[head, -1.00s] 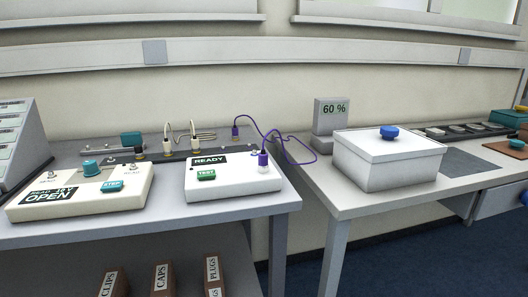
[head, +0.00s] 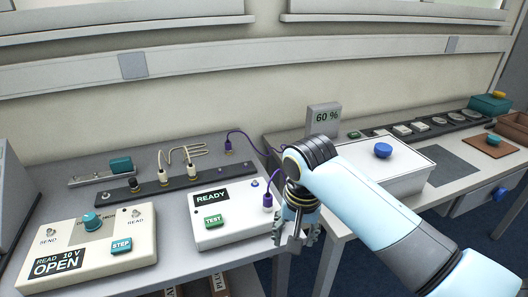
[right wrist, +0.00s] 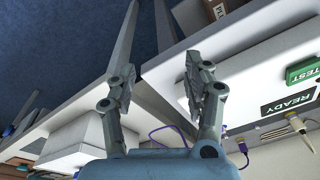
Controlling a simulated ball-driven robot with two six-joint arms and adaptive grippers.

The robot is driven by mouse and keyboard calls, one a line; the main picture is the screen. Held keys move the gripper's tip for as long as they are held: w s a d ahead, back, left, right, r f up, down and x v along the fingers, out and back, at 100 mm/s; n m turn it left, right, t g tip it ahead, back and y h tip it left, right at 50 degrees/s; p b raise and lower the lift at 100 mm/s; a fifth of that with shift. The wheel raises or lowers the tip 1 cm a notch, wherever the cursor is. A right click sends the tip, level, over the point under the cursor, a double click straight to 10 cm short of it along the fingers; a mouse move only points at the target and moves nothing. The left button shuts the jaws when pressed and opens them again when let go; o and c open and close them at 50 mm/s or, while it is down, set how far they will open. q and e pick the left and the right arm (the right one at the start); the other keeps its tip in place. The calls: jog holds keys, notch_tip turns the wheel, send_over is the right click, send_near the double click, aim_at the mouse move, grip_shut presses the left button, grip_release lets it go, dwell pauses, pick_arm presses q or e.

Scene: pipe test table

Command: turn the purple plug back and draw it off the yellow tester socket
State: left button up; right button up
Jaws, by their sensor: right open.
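The purple plug (head: 267,201) stands upright at the right end of the white READY tester (head: 235,232). A purple cord is attached to it. The yellow socket under it is mostly covered, and I cannot make out its colour. My right gripper (head: 294,238) points down just right of the plug, apart from it, over the tester's right edge. In the right wrist view the gripper (right wrist: 155,78) is open with nothing between its fingers. There the tester (right wrist: 245,85) lies behind and right of the fingers, and I cannot clearly make out its plug. My left gripper is out of view.
A cream OPEN box (head: 95,230) stands left. A white lidded box (head: 395,160) and a 60 % display (head: 324,118) are on the right table, across a gap.

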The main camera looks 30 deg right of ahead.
aim_at(268, 196)
jog(key=w+r+m, duration=0.2)
jog(key=w+r, duration=0.1)
jog(key=w+r+m+g+p, duration=0.1)
jog(key=w+r+m, duration=0.2)
jog(key=w+r, duration=0.1)
jog(key=w+d+r+m, duration=0.1)
jog(key=w+r+m, duration=0.1)
jog(key=w+r, duration=0.1)
jog(key=shift+w+r+m+y, duration=0.25)
jog(key=shift+w+m+y, duration=0.05)
jog(key=shift+w, duration=0.15)
jog(key=shift+w+r+m, duration=0.15)
jog(key=shift+w+m, duration=0.05)
jog(key=shift+m, duration=0.1)
notch_tip(268, 196, down, 9)
jog(key=shift+f+p, duration=0.1)
jog(key=shift+p, duration=0.3)
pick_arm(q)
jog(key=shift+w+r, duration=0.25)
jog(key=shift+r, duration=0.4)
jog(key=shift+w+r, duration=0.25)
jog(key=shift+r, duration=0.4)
pick_arm(e)
jog(key=shift+f, duration=0.75)
jog(key=shift+c, duration=0.4)
